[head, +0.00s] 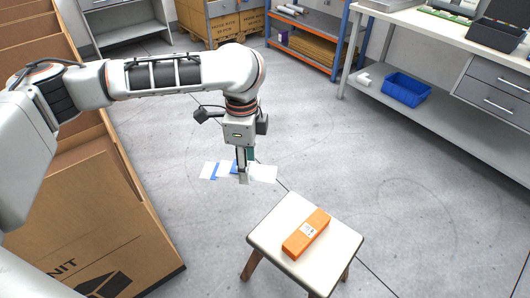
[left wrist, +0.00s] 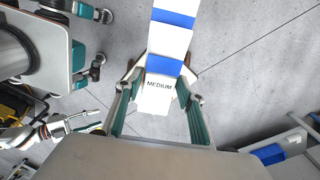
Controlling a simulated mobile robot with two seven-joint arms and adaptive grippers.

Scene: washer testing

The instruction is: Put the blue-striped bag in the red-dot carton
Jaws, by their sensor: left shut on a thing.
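A tall brown cardboard carton (head: 115,215) stands at the left, under my left arm and apart from the bag. No red dot shows on its visible side. My right gripper (left wrist: 82,122) shows small at the lower left of the left wrist view, its fingers apart and empty.
A white-topped stool (head: 275,240) with an orange box (head: 307,233) on it stands right of and below the bag. A workbench (head: 415,35) with a blue bin (head: 406,90) on its lower shelf is at the right. Shelving stands at the back. The middle floor is clear.

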